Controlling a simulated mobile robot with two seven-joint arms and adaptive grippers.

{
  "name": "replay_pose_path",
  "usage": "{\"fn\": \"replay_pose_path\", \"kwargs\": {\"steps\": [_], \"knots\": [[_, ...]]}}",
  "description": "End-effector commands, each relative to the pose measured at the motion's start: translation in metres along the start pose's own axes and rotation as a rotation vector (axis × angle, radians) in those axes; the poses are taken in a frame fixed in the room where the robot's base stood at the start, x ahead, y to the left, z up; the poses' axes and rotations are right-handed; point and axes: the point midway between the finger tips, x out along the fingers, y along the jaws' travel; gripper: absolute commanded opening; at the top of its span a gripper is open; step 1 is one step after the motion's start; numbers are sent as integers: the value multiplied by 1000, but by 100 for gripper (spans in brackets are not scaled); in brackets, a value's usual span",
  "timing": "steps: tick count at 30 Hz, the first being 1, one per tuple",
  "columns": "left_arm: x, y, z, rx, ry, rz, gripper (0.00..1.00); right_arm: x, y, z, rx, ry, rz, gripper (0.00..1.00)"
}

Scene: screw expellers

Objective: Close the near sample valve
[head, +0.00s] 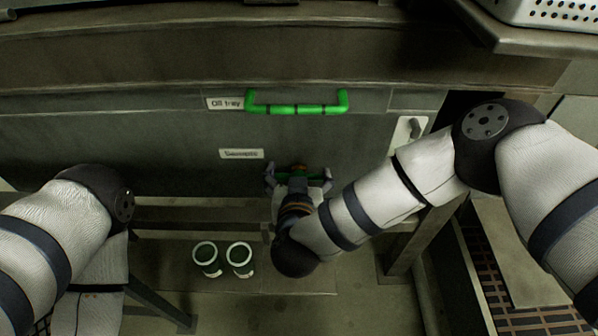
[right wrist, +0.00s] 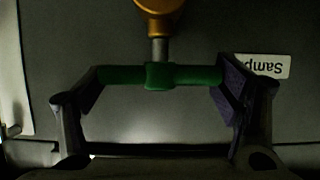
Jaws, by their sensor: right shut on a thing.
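The near sample valve has a green bar handle on a metal stem below a brass body (right wrist: 158,12), against the grey panel. In the right wrist view the handle (right wrist: 160,76) lies crosswise, nearly level in the picture. My right gripper (right wrist: 159,84) is shut on it, with one dark pad at each end of the bar. In the head view my right gripper (head: 298,176) is at the valve, just below the "Sample" label (head: 241,154), and its fingers and wrist hide much of the valve. My left gripper is out of view; only the left arm shows.
A green drawer handle (head: 297,108) sticks out above the valve, beside the "Oil tray" label (head: 225,103). A perforated white crate (head: 548,14) sits at the top right.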

Motion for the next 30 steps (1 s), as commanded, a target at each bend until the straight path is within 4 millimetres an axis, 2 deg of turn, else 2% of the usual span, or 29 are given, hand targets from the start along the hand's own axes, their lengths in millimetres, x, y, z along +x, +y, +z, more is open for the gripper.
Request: {"fn": "replay_pose_path", "kwargs": {"steps": [4, 5, 7, 17, 19, 27, 30], "knots": [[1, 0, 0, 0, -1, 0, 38, 0, 0, 1, 3, -1, 0, 55], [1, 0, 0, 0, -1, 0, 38, 0, 0, 1, 3, -1, -1, 85], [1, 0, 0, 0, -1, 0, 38, 0, 0, 1, 3, -1, -1, 100], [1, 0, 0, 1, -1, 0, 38, 0, 0, 0, 1, 0, -2, 100], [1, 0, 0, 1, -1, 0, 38, -5, 0, 1, 1, -1, -3, 100], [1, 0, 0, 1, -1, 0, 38, -59, -1, 1, 0, -2, -5, 100], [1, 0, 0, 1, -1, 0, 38, -71, 0, 1, 1, -1, -3, 100]]}}
